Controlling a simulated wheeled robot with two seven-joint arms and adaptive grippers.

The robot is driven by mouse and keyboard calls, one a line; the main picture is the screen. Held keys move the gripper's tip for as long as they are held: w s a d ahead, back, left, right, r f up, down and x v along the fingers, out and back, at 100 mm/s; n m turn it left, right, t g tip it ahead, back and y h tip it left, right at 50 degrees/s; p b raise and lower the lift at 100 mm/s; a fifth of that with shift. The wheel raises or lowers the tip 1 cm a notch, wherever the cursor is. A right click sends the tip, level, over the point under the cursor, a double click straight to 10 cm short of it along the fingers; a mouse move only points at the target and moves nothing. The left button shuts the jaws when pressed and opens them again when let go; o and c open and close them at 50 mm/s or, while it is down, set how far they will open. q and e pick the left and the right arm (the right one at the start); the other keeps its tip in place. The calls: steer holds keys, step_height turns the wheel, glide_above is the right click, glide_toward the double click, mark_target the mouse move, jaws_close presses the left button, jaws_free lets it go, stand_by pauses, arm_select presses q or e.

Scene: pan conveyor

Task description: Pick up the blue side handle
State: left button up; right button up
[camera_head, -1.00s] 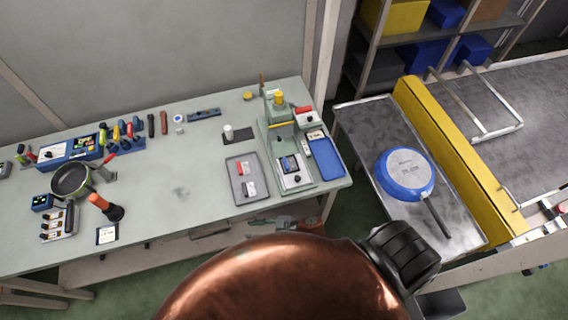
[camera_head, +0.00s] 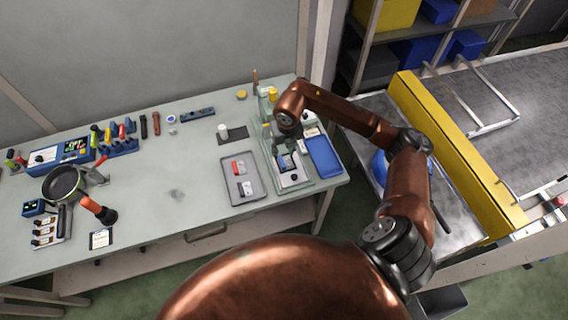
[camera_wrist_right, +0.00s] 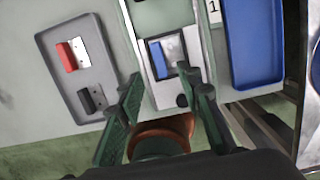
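The blue side handle (camera_wrist_right: 157,58), a small blue piece with a pale metal plate, lies on the white plate of the bench press; in the head view it is small (camera_head: 287,162) and partly covered. My right gripper (camera_wrist_right: 161,78) is open and empty, its two green fingers spread above the press base, just short of the handle in the wrist picture. In the head view my right wrist hangs over the press and the fingers are hard to make out. My left gripper is not in view.
A grey tray (camera_wrist_right: 59,94) with a red handle (camera_wrist_right: 68,57) and a black handle (camera_wrist_right: 92,99) is left of the press. A blue tray (camera_head: 323,157) is right of it. A blue pan (camera_head: 378,168) lies behind my right arm by the yellow conveyor barrier (camera_head: 450,150).

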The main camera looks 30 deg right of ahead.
mark_target(282, 161)
steer(key=shift+w+d+f, duration=0.1)
steer(key=shift+d+f, duration=0.15)
steer(key=shift+d, duration=0.05)
steer(key=f, duration=0.4)
steer(key=w+f, duration=0.1)
steer(key=f, duration=0.2)
steer(key=shift+a+p, duration=0.3)
steer(key=shift+p, duration=0.05)
steer(key=shift+r, duration=0.1)
jaws_close()
